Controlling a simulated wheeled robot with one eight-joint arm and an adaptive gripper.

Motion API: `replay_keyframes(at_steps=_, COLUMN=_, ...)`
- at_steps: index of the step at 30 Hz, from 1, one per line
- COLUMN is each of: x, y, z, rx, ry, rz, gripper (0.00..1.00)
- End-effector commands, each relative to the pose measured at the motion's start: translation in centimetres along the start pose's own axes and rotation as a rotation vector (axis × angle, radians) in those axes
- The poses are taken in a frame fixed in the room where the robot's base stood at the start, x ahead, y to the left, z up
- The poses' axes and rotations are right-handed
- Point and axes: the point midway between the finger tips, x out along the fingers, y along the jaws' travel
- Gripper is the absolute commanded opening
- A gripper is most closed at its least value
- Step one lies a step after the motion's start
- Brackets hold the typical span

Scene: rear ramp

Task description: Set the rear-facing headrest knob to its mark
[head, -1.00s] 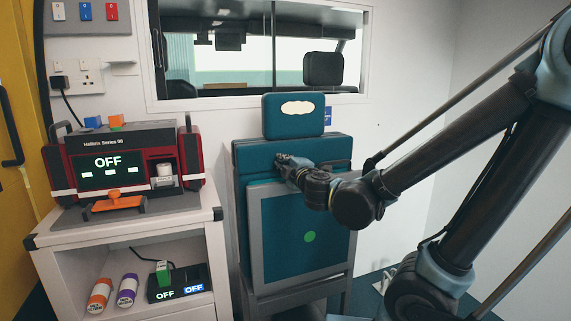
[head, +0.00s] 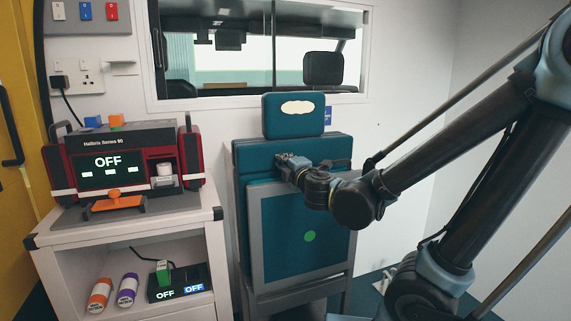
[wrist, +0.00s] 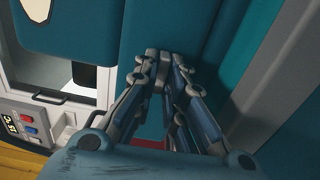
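The rear-facing seat is teal, with a padded headrest (head: 293,115) that has a cream oval patch. The headrest also shows at the upper left in the wrist view (wrist: 66,20). My gripper (head: 283,159) reaches in from the right, at the upper part of the seat back (head: 250,155), below the headrest. In the wrist view its fingertips (wrist: 165,62) come close together against the teal upholstery. A small grey piece shows between them; I cannot tell whether it is the knob or part of the fingers. No knob or mark is clearly visible.
Left of the seat, a red device (head: 115,165) reading OFF stands on a white cabinet (head: 130,231). Orange and purple cylinders lie on its lower shelf. A window (head: 262,50) is behind. My arm fills the right side.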

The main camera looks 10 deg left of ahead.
Motion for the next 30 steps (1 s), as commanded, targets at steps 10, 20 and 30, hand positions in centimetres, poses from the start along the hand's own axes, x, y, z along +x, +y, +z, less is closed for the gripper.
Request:
replay_keyframes(at_steps=10, x=0.1, y=0.1, z=0.0, rx=0.0, ry=-0.001, rz=0.0, gripper=0.3)
replay_keyframes(at_steps=20, x=-1.3, y=0.0, z=-0.1, rx=0.0, ry=0.002, rz=0.0, gripper=0.3)
replay_keyframes(at_steps=30, x=-4.8, y=0.0, z=-0.1, rx=0.001, ry=0.003, rz=0.0, gripper=0.3)
